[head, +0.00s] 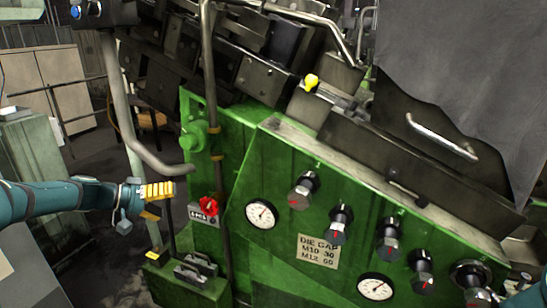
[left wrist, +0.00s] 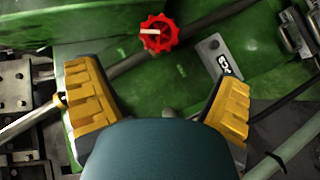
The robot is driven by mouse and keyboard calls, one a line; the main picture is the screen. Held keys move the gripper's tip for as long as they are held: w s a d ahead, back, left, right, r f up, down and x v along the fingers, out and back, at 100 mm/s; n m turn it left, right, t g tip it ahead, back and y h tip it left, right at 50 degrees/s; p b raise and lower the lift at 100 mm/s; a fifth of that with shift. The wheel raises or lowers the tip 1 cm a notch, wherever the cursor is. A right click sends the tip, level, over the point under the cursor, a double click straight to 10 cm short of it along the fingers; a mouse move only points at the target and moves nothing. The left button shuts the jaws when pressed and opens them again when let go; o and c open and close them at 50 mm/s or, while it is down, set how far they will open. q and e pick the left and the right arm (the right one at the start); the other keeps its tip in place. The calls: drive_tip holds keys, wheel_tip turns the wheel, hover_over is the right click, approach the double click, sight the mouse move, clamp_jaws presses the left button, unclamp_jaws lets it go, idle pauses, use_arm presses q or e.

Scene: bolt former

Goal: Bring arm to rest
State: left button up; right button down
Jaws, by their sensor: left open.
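My left arm comes in from the left in the head view. My left gripper (head: 160,200), with yellow ridged fingers, is in front of the green machine, just left of a red handwheel (head: 208,206). In the left wrist view my left gripper (left wrist: 156,78) has its two fingers wide apart with nothing between them. The red handwheel (left wrist: 159,33) shows there beyond the fingertips, apart from them. A teal part at the head view's lower right corner looks like my right arm; its gripper is out of frame.
The green machine panel (head: 290,225) carries gauges, several black knobs and a die gap plate (head: 318,251). A grey bent pipe (head: 130,120) passes close above my left gripper. Black handles (head: 195,268) sit low beside it. Some floor is open at the left.

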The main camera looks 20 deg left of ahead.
use_arm(q)
drive_tip(key=d+f+n+g+y+b, duration=0.1)
drive_tip(key=d+f+g, duration=0.2)
drive_tip(key=d+f, duration=0.7)
drive_tip(key=d+f+g+y, duration=0.1)
drive_tip(key=d+f+g, duration=0.1)
drive_tip(key=d+f, duration=0.85)
drive_tip(key=s+d+f+m+g+y+b, duration=0.1)
drive_tip(key=s+d+f+m+g+y, duration=0.1)
drive_tip(key=s+d+f, duration=1.3)
drive_tip(key=shift+s+f+m+g+y, duration=0.3)
drive_tip(key=shift+s+f+m+y, duration=0.15)
drive_tip(key=shift+s+f, duration=0.5)
